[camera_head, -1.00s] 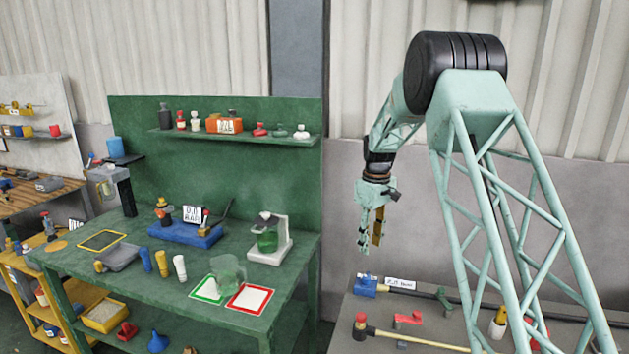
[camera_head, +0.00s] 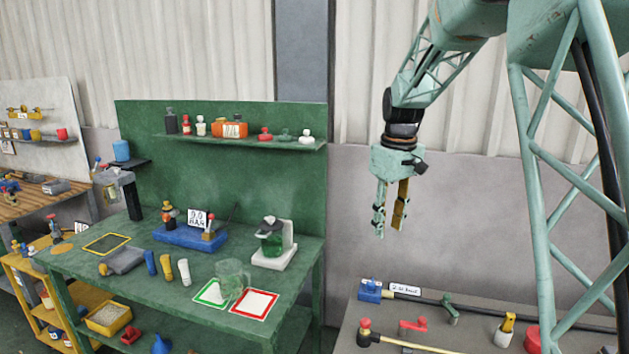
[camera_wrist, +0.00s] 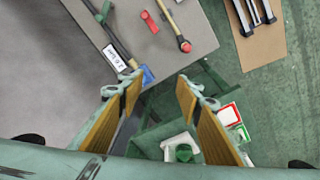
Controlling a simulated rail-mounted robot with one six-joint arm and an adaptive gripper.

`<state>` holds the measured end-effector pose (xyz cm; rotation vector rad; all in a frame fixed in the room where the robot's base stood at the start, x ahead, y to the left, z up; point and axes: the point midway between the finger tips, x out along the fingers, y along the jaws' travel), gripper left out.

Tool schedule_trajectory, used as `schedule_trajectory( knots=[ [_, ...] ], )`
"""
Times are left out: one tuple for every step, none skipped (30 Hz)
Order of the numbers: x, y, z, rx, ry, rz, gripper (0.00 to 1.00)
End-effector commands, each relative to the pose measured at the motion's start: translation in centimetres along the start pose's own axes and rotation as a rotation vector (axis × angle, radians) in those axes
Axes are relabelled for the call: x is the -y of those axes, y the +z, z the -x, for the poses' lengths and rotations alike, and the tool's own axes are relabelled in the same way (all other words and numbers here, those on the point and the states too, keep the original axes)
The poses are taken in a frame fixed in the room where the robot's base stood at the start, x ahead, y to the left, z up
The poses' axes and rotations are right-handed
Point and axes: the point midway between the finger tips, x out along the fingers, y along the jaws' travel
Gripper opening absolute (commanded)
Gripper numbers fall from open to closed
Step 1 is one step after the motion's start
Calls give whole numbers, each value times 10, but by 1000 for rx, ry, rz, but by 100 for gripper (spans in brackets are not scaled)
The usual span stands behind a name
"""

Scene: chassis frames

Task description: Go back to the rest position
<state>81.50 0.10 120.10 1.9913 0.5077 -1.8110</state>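My gripper (camera_head: 390,208) hangs in the air, fingers pointing down, to the right of the green workbench and in front of the grey wall. Its two fingers stand apart with nothing between them. In the wrist view my gripper (camera_wrist: 157,92) also shows spread fingers with yellow-brown inner pads. Nothing touches it.
The green workbench (camera_head: 130,257) stands at left with a blue tray (camera_head: 190,236), a white stand (camera_head: 275,256) and a clear jug (camera_head: 233,272) near red- and green-framed cards. The air around my gripper is clear.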

Motion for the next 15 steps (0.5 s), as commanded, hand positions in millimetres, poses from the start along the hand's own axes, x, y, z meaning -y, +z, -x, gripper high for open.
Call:
schedule_trajectory(
  knots=[
    [4,7,9,-4,3,-8,32],
    [6,10,13,-7,4,-14,32],
    [9,15,19,-10,6,-21,32],
    [11,18,23,-11,6,-25,32],
    [13,22,27,-13,8,-30,32],
    [16,27,33,-16,10,-37,32],
    [18,31,36,-18,10,-42,32],
    [21,34,40,-20,12,-48,32],
    [24,39,46,-23,13,-55,32],
    [26,43,50,-25,14,-59,32],
    [28,47,53,-27,15,-64,32],
    [31,52,58,-30,17,-71,32],
    [34,56,62,-32,18,-77,32],
    [36,60,66,-34,19,-82,32],
    [39,65,70,-36,20,-88,32]
  ],
)
